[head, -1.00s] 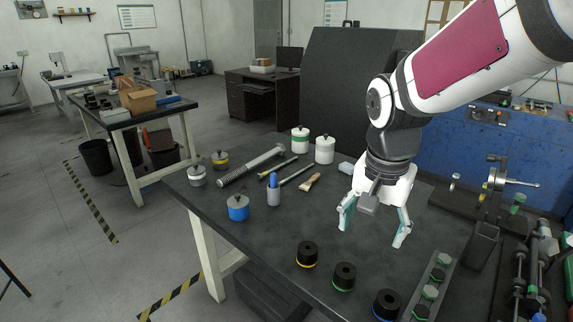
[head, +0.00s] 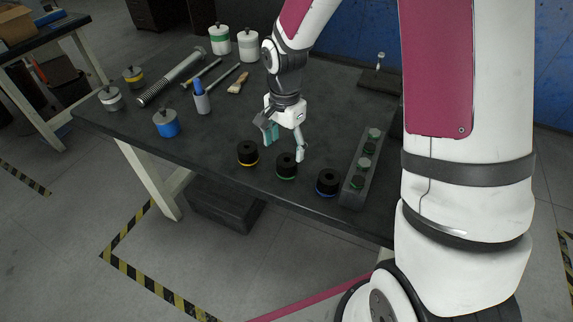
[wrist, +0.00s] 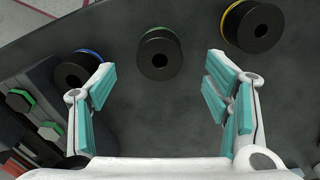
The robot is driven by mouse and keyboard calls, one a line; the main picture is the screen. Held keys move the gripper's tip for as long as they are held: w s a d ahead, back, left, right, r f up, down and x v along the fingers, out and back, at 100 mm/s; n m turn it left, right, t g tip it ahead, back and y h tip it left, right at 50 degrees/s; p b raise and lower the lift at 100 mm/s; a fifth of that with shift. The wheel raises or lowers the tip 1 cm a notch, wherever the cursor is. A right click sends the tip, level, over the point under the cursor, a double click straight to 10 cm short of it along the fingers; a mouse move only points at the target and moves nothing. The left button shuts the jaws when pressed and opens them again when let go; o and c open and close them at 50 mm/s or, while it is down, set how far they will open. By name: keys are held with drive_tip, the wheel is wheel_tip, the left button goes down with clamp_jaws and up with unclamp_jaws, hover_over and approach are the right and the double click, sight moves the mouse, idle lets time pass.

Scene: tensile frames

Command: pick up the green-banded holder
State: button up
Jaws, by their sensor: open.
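The green-banded holder (head: 286,166) is a short black cylinder with a hole in its top and a green ring at its base. It stands upright on the dark table, between a yellow-banded holder (head: 248,153) and a blue-banded holder (head: 327,182). In the wrist view the green-banded holder (wrist: 160,55) is ahead of the fingers, near the middle. My gripper (head: 284,146) is open with teal finger pads, above the table and close to the green-banded holder. In the wrist view the space between my fingertips (wrist: 162,85) is empty.
A grey rack (head: 352,190) with several green-topped pieces lies right of the blue-banded holder. A blue pot (head: 166,123), a pen cup (head: 201,101), a large bolt (head: 172,78) and a brush (head: 238,84) lie to the left and behind. The table's front edge is close to the holders.

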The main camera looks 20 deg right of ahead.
sight(287, 161)
drive_tip(key=shift+w+d+f, duration=0.1)
drive_tip(key=shift+d+f, duration=0.1)
drive_tip(key=shift+f, duration=1.55)
drive_tip(key=shift+w+d+f, duration=0.1)
drive_tip(key=shift+d+f, duration=0.05)
drive_tip(key=shift+f, duration=1.55)
clamp_jaws()
